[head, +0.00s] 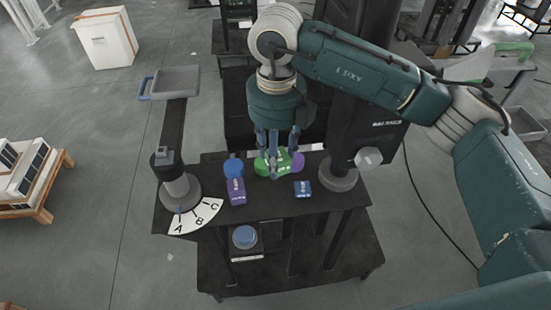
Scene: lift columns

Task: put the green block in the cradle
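The green block (283,167) is at the back of the dark table, with pale lettering on its face and a round green patch beside it. My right gripper (275,158) points down at the block, its blue-grey fingers overlapping it. I cannot tell whether they are closed on it or whether it is lifted. A grey shallow tray (176,82) with a blue handle sits at the end of a dark arm from the left column; it may be the cradle, but I cannot tell. My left gripper is not in view.
A purple block (236,191) stands by a blue disc (233,167). A small blue block (302,188) and a purple disc (298,161) are to the right. A dial plate (195,216) marked A, B, C lies at the left column's foot. A dark column (345,150) stands right.

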